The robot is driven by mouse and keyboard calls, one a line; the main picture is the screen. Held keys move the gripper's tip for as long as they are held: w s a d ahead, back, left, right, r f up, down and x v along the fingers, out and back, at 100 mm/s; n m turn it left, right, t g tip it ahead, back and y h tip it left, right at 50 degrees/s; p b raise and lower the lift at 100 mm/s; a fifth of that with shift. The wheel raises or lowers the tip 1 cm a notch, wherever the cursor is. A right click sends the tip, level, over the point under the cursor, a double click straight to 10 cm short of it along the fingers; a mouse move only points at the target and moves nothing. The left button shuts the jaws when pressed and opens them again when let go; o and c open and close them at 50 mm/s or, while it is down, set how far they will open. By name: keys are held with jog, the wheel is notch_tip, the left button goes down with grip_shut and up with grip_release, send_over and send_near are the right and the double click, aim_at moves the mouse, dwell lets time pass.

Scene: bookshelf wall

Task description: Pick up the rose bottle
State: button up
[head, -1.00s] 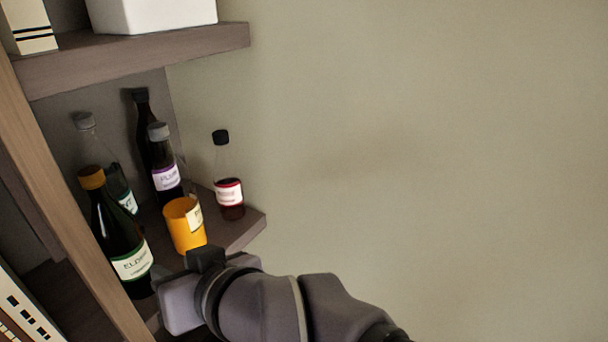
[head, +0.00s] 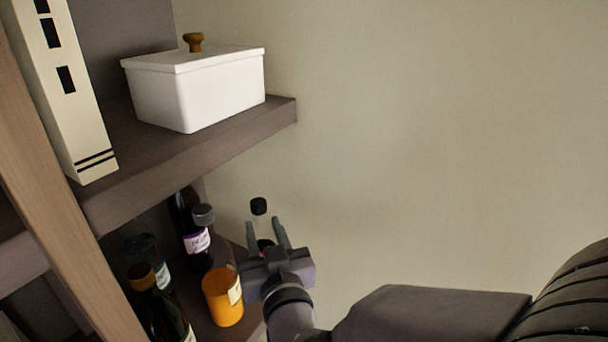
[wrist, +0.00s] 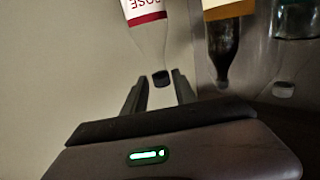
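The rose bottle has a black cap (head: 258,206) and a clear neck. In the head view my gripper hides most of its lower body, with a little red showing between the fingers. In the wrist view the rose bottle (wrist: 146,18) appears upside down, with a white and red label. Its cap shows between my fingertips. My gripper (head: 265,223) is open around the upper part of the bottle, one finger on each side. The open gripper (wrist: 160,76) also shows in the wrist view. I cannot tell if either finger touches the glass.
An orange bottle (head: 222,297) stands close left of my gripper. The upper shelf (head: 200,150) holds a white lidded box (head: 200,92). The right side is bare wall.

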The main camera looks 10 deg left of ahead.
aim_at(257, 205)
jog(key=p, duration=0.3)
jog(key=shift+w+a+r, duration=0.2)
jog(key=shift+w+r, duration=0.15)
jog(key=shift+w+a+f, duration=0.2)
jog(key=shift+w, duration=0.25)
jog(key=shift+w+a+f, duration=0.2)
jog(key=shift+w, duration=0.2)
jog(key=p+x, duration=0.1)
jog(key=x, duration=0.5)
jog(key=shift+p, duration=0.4)
jog(key=shift+s, duration=0.1)
jog(key=shift+d, duration=0.1)
grip_shut()
